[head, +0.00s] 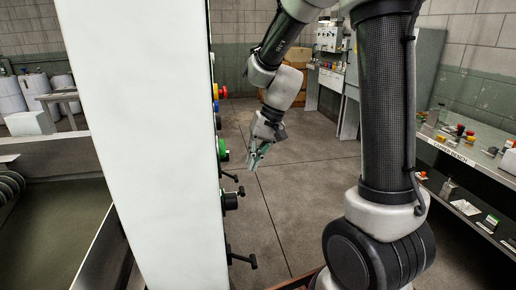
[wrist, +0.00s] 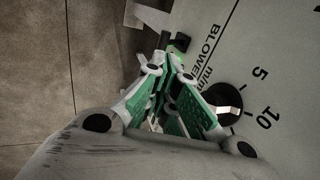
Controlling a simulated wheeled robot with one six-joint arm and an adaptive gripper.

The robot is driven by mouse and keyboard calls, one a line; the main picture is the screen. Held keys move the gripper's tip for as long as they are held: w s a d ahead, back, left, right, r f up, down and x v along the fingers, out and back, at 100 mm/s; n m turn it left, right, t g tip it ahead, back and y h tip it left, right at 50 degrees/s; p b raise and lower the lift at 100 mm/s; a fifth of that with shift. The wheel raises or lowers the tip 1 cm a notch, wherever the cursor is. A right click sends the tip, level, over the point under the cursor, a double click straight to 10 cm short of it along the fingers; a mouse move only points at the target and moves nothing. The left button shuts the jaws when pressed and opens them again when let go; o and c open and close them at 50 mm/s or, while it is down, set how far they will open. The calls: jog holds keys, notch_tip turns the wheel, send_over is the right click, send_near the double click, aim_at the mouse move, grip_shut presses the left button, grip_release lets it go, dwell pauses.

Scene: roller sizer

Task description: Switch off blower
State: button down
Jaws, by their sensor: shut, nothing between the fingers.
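A grey panel in the wrist view (wrist: 285,45) carries the printed word BLOWER (wrist: 203,45). Beside it are m/min and a scale with 5 and 10 around a round black knob (wrist: 228,98), partly covered by my gripper. A small dark part with a bit of green (wrist: 180,42) shows at the panel edge just beyond the fingertips; I cannot tell exactly what it is. My gripper (wrist: 170,62) is shut and empty, in front of the panel; contact cannot be told. In the head view my gripper (head: 256,160) hangs right of the white cabinet (head: 150,130).
The cabinet's right edge bears a green control (head: 223,150), a black knob (head: 230,201) and a projecting black handle (head: 243,260). A bench with small parts (head: 470,150) stands at the right. Open concrete floor (head: 300,190) lies between.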

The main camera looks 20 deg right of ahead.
jog(key=x, duration=0.6)
jog(key=shift+f, duration=0.35)
jog(key=shift+d+f+y, duration=0.15)
jog(key=shift+f+y, duration=0.1)
jog(key=shift+y, duration=0.15)
jog(key=shift+d+f+y, duration=0.25)
jog(key=shift+y, duration=0.05)
notch_tip(320, 180, down, 9)
jog(key=d+t+y, duration=0.2)
jog(key=y, duration=0.8)
jog(key=s+f+v, duration=0.1)
jog(key=f+v, duration=0.1)
jog(key=v, duration=1.1)
jog(key=shift+d+f, duration=0.2)
jog(key=shift+d, duration=0.35)
